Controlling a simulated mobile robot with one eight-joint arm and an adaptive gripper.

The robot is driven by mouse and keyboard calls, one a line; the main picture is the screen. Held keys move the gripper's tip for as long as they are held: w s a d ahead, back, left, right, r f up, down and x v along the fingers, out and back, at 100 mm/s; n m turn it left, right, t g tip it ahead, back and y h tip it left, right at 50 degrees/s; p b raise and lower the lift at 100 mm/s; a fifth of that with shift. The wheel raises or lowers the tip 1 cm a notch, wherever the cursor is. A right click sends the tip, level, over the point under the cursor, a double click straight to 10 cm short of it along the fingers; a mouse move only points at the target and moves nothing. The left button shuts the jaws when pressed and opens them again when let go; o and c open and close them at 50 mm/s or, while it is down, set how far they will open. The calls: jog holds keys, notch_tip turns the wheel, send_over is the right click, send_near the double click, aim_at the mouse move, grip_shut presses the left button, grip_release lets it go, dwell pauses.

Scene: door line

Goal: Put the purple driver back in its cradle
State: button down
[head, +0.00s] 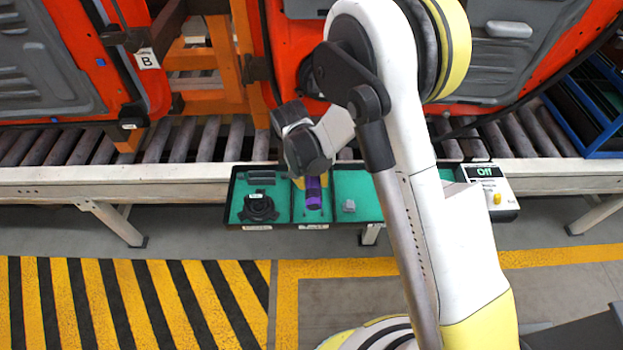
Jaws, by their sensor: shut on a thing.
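The purple driver (314,193) shows just below the wrist of my arm, over the middle-left compartment of a green-lined tray (343,219). My gripper (300,183) is mostly hidden behind my own wrist; a bit of yellow shows beside the driver, and it is shut on the driver. I cannot tell whether the driver touches the tray floor or hangs above it. The cradle cannot be made out; my wrist and the driver cover much of that compartment.
The left compartment holds a black round part (259,208) and a grey bar. A small grey block (349,206) lies right of the driver. A box reading "Off" (487,190) stands at the right end. A roller conveyor (60,148) and red doors (200,15) are behind; blue crates (595,105) stand right.

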aim_at(308, 181)
jog(key=b+x, duration=0.1)
jog(key=x, duration=0.1)
jog(key=a+b+x, duration=0.1)
jog(key=b+x, duration=0.1)
jog(key=x, duration=0.1)
jog(key=b+x, duration=0.2)
jog(key=shift+a+f, duration=0.3)
jog(key=shift+f, duration=0.15)
jog(key=shift+t+y+b, duration=0.3)
jog(key=shift+b, duration=0.5)
dwell(1.2)
jog(key=shift+f+b, duration=0.3)
jog(key=shift+b, duration=0.1)
jog(key=c, duration=0.8)
grip_release()
jog(key=r, duration=0.4)
jog(key=a+r, duration=0.1)
jog(key=r, duration=0.3)
jog(key=s+r, duration=0.1)
jog(key=r, duration=0.3)
jog(key=shift+a, duration=0.35)
